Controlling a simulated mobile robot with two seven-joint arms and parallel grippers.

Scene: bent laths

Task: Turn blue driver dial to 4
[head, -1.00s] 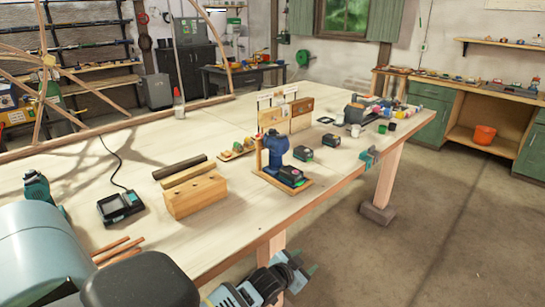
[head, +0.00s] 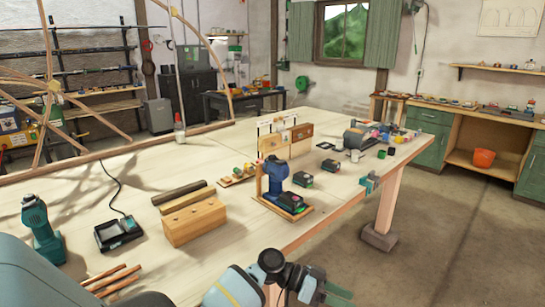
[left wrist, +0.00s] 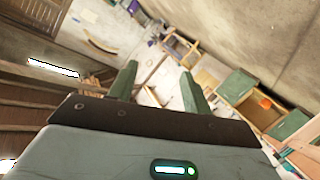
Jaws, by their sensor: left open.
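The blue driver (head: 276,174) stands upright in a wooden stand (head: 291,219) near the front edge of the workbench. Its dial is too small to make out, and no number can be read. My left gripper (head: 338,293) is low at the bottom of the head view, in front of the bench edge and apart from the driver. In the left wrist view its two green fingers (left wrist: 160,88) are spread with nothing between them. The driver cannot be made out in the left wrist view. My right gripper is not in view.
A clamp (head: 370,183) grips the bench's front edge.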

